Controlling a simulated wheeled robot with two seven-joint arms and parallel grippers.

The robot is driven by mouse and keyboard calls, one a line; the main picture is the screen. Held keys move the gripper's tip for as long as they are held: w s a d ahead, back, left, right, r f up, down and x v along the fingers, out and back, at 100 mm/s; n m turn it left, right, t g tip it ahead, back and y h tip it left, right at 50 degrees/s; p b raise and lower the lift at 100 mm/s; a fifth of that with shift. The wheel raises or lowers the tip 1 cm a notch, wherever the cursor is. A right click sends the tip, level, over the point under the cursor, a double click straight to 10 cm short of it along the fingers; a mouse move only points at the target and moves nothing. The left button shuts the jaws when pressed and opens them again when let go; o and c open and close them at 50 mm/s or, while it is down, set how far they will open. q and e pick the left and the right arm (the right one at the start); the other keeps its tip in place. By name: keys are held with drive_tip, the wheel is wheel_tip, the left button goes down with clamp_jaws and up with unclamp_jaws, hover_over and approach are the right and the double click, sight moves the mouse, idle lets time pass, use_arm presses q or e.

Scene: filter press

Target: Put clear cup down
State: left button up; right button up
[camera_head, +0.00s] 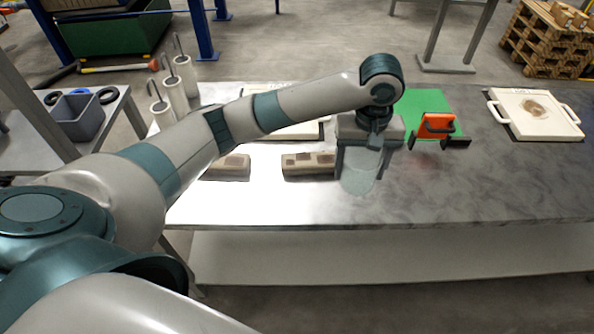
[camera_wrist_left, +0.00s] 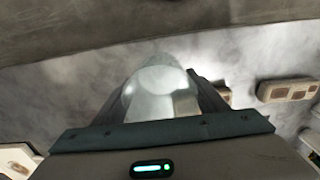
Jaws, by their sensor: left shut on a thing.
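The clear cup (camera_head: 360,178) is a translucent, pale vessel held over the metal table (camera_head: 480,195), near its front edge. My left gripper (camera_head: 365,160) comes down from above and is shut on the cup. In the left wrist view the cup (camera_wrist_left: 160,85) sits between the fingers of the gripper (camera_wrist_left: 165,105). I cannot tell whether the cup's base touches the table. My right gripper is in neither view.
Two beige blocks with brown patches, one of them here (camera_head: 308,164), lie left of the cup. A white tray (camera_head: 515,122) stands farther right. White cylinders (camera_head: 178,95) stand at the left.

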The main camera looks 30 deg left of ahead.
use_arm(q)
drive_tip(key=shift+r, duration=0.1)
drive_tip(key=shift+s+r, duration=0.15)
drive_tip(key=shift+a+f, duration=0.25)
drive_tip(key=shift+a, duration=0.1)
drive_tip(key=a+f+p, duration=0.1)
drive_tip(key=a+f, duration=0.1)
drive_tip(key=a, duration=0.2)
drive_tip(key=p, duration=0.2)
hover_over(311, 190)
wheel_tip(311, 190, down, 5)
drive_tip(key=shift+r, duration=0.2)
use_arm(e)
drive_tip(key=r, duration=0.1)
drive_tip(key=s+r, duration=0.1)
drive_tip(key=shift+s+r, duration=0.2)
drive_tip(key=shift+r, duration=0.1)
use_arm(q)
drive_tip(key=shift+f, duration=0.1)
drive_tip(key=shift+f+p, duration=0.35)
drive_tip(key=shift+f, duration=1.6)
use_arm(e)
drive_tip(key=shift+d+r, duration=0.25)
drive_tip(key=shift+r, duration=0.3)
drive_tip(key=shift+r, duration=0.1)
